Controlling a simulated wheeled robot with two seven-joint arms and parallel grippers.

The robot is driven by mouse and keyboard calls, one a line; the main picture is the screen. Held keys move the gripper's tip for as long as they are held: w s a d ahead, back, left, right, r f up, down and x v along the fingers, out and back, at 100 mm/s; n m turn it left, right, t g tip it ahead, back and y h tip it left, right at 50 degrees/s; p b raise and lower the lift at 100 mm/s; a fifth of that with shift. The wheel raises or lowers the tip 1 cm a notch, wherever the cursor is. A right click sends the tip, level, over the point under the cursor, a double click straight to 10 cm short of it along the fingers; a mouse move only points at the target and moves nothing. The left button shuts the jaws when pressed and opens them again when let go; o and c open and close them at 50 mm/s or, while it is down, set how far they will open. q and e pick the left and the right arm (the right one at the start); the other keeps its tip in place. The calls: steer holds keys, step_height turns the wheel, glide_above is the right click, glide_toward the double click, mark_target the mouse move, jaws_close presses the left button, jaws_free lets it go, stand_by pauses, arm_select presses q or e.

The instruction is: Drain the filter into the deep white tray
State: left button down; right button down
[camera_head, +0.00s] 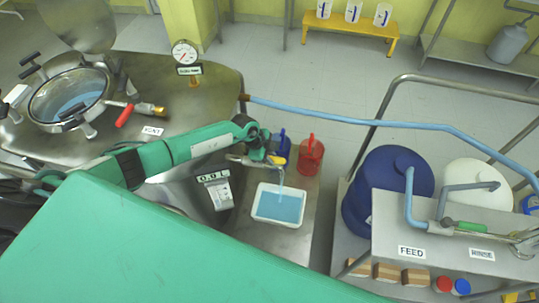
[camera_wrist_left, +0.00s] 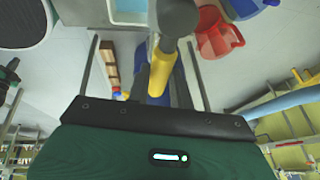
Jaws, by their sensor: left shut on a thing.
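My left gripper (camera_head: 262,154) is shut on the yellow valve handle (camera_head: 277,160) at the outlet pipe (camera_head: 240,159) of the steel filter vessel. The yellow handle (camera_wrist_left: 158,74) also shows between the fingers in the left wrist view. A pale blue stream (camera_head: 281,178) falls from the outlet into the deep white tray (camera_head: 256,190) below. Blue liquid covers the tray's floor. A corner of the tray (camera_wrist_left: 112,20) shows in the left wrist view. The display (camera_head: 213,177) on the vessel reads 0.0 L. My right gripper is not in view.
A red jug (camera_head: 310,160) and a blue jug (camera_head: 284,146) stand behind the tray. To the right, a blue drum (camera_head: 380,185) stands beside a cart with FEED and other labels. A blue hose (camera_head: 350,117) spans above, from the vessel towards the cart. A gauge (camera_head: 184,52) rises from the vessel top.

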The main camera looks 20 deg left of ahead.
arm_select(q)
steer(key=c, duration=1.2)
jaws_free()
steer(key=shift+c, duration=0.2)
steer(key=shift+r, duration=0.1)
step_height(320, 180, up, 20)
steer(key=b, duration=0.2)
